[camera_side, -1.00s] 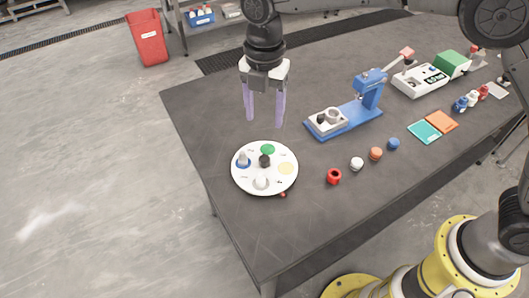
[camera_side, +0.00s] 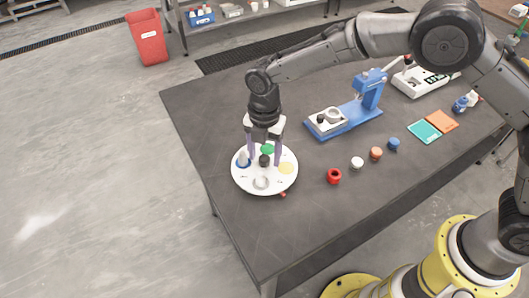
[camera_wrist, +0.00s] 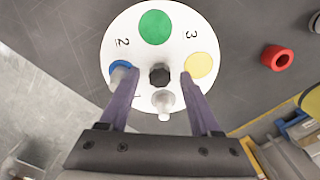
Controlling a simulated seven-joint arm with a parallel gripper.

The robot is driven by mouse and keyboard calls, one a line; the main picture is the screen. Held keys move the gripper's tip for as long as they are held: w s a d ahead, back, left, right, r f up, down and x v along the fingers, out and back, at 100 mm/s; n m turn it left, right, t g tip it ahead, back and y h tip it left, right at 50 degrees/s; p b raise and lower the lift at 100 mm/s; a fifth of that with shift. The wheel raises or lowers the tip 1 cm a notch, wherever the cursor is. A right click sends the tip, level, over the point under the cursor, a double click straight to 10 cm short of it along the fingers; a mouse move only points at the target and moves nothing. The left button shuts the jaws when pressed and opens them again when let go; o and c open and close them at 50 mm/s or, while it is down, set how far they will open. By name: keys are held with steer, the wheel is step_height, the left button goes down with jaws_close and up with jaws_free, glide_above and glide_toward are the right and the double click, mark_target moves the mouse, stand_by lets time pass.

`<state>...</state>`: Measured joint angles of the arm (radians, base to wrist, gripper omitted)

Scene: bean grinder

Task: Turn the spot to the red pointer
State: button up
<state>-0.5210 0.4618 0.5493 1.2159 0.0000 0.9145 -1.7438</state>
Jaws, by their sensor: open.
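A round white turntable (camera_side: 240,183) lies on the table with a black knob (camera_side: 265,160) at its centre. It carries a green spot (camera_wrist: 155,27), a yellow spot (camera_wrist: 202,66) and a blue spot (camera_wrist: 119,70) with a grey piece on it. A pale piece (camera_wrist: 163,100) stands near the side closest to my wrist. The small red pointer (camera_side: 283,194) sits at the turntable's lower right edge, between the yellow spot and the pale piece; I cannot see it in the wrist view. My gripper (camera_side: 264,161) is open, pointing down, with a finger on each side of the knob and gaps between.
A red ring (camera_side: 334,176), a white cap (camera_side: 357,164), an orange cap (camera_side: 376,154) and a blue cap (camera_side: 394,144) stand in a row to the right. A blue press (camera_side: 350,118) is behind. Teal and orange pads (camera_side: 425,132) lie farther right. The front table area is bare.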

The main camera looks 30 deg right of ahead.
jaws_close()
stand_by(0.3)
stand_by(1.1)
